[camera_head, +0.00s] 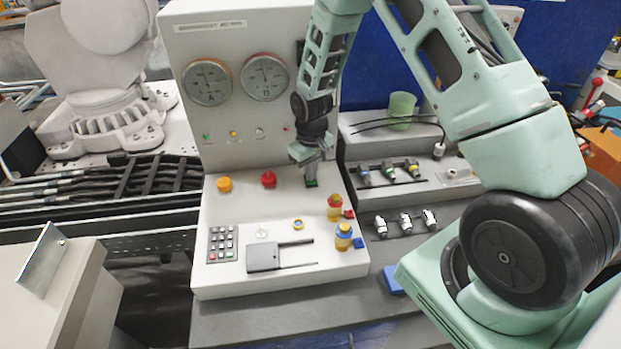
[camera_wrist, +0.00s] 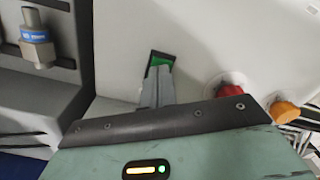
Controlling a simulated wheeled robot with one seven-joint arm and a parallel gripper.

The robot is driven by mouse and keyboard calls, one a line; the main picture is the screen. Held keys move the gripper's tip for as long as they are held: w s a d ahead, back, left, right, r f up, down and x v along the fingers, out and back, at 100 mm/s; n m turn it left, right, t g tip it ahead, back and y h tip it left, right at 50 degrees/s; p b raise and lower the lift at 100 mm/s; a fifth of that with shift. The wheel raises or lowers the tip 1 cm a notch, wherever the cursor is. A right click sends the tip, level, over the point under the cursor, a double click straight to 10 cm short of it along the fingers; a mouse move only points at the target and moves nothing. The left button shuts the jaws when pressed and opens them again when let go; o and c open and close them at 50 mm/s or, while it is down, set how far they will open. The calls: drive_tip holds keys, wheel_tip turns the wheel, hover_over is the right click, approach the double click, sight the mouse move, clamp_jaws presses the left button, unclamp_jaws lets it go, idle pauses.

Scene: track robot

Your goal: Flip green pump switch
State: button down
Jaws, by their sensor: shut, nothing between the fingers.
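The green pump switch (camera_head: 311,183) sits on the white console's sloped top, right of the red mushroom button. In the wrist view the green switch (camera_wrist: 158,66) shows in a black frame just beyond my fingertips. My gripper (camera_head: 310,173) is shut and empty, pointing down at the switch. In the wrist view my gripper (camera_wrist: 157,84) covers the lower part of the switch. The fingertips are at or very close to it; I cannot tell whether they touch. Which way the switch is tipped is not clear.
A red button (camera_head: 268,179) and an orange button (camera_head: 224,184) stand left of the switch. A keypad (camera_head: 222,244) is at front left. Red and yellow (camera_head: 334,207) and blue and yellow (camera_head: 343,237) pieces stand at the right edge. The gauge panel (camera_head: 235,130) rises behind.

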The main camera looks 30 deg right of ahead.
drive_tip(key=shift+r+p, duration=2.15)
drive_tip(key=shift+r, duration=1.3)
drive_tip(key=s+a+r+n+y+b, duration=0.1)
drive_tip(key=s+a+r+b, duration=0.3)
drive_tip(key=a, duration=0.4)
drive_tip(key=s+a+r+n+b, duration=0.2)
drive_tip(key=s+a+r, duration=0.1)
drive_tip(key=s+a, duration=0.45)
drive_tip(key=s+a+r+n+b, duration=0.1)
drive_tip(key=s+a+b, duration=0.1)
drive_tip(key=s, duration=0.7)
drive_tip(key=s+a+r+n+b, duration=0.1)
drive_tip(key=s+a+n+b, duration=0.1)
drive_tip(key=s, duration=0.7)
drive_tip(key=shift+a+r+b, duration=0.35)
drive_tip(key=shift+b, duration=0.2)
